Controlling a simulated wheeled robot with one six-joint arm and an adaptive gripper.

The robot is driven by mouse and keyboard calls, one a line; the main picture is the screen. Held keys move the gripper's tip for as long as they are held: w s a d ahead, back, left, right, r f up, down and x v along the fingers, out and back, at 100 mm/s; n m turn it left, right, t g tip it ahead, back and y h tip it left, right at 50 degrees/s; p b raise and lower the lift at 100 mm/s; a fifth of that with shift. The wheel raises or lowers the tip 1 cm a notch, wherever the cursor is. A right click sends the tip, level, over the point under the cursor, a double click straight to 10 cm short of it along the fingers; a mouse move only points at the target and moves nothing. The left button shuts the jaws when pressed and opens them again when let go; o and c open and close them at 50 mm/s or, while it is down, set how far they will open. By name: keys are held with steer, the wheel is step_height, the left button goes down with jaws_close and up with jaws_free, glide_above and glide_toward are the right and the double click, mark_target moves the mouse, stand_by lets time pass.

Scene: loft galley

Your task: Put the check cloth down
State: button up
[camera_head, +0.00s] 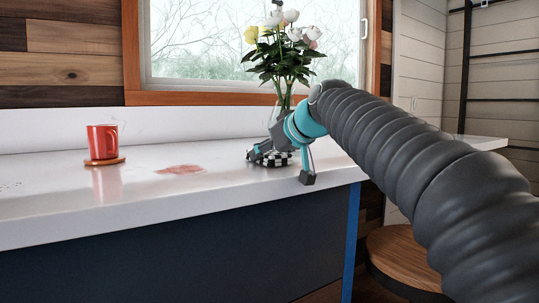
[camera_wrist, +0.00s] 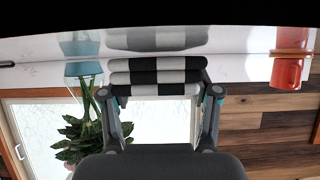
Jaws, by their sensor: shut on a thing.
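The check cloth (camera_head: 277,159) is a folded black-and-white bundle between the fingers of my gripper (camera_head: 280,165), low over the white counter near its right end. In the wrist view, which looks upside down, the cloth (camera_wrist: 155,76) shows as stacked checked layers, with my gripper's fingers (camera_wrist: 160,98) on either side. My gripper is shut on it. The cloth's reflection shows in the glossy counter close to it. I cannot tell whether the cloth touches the counter. My gripper hides part of the cloth in the head view.
A red mug (camera_head: 102,141) stands on a wooden coaster (camera_head: 104,162) at the left. A red stain (camera_head: 181,169) marks the counter (camera_head: 225,188) between mug and gripper. A glass vase of flowers (camera_head: 285,60) stands behind my gripper. A round wooden stool (camera_head: 400,255) is below, right.

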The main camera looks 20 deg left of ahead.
steer(key=shift+f, duration=0.15)
steer(key=o, duration=1.2)
steer(key=shift+c, duration=0.2)
steer(key=shift+r, duration=0.3)
steer(key=shift+s+d, duration=0.25)
steer(key=shift+d, duration=0.05)
steer(key=v, duration=1.1)
steer(key=shift+b, duration=0.3)
